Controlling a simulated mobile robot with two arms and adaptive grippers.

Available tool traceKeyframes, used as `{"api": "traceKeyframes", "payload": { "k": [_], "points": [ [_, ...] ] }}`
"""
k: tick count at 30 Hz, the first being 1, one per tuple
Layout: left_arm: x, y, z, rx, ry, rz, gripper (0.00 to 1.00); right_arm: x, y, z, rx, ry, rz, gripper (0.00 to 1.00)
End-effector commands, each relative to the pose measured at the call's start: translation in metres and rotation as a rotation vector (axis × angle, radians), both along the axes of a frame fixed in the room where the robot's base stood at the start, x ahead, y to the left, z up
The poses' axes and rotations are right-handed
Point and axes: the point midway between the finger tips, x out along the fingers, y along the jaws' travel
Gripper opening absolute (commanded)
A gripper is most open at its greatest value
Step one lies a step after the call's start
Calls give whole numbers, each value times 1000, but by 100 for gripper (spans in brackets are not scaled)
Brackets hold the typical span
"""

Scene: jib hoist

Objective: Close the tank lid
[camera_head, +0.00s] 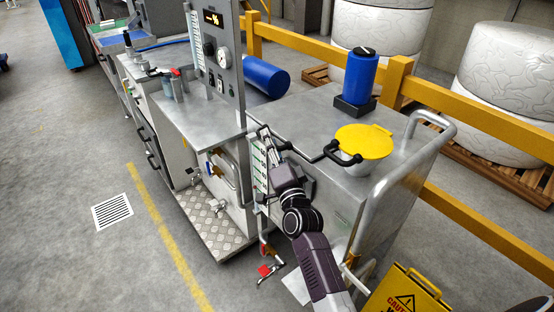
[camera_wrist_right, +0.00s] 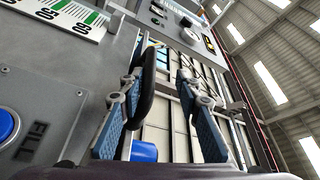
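The yellow tank lid (camera_head: 365,141) lies over a white round neck (camera_head: 351,160) on the top of the grey metal tank (camera_head: 312,122). I cannot tell whether it is fully seated. My left gripper is out of view.
A blue cylinder (camera_head: 361,75) stands in a dark holder behind the lid. A bent grey pipe rail (camera_head: 398,170) runs along the tank's right side. Yellow barriers (camera_head: 480,118) stand behind. A yellow caution sign (camera_head: 405,292) is at the lower right.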

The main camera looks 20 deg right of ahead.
Motion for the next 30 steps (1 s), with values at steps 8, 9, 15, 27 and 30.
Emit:
{"api": "traceKeyframes", "payload": {
  "k": [8,9,15,27,30],
  "points": [
    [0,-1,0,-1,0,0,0,-56,6,-10,2,0,3,29],
    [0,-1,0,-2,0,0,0,-62,6,-10,2,-1,2,29],
    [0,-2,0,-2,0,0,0,-82,7,-15,1,1,2,29],
    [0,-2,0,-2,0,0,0,-87,8,-15,1,0,1,29],
    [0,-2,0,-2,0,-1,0,-87,7,-15,1,0,1,29]
  ]
}}
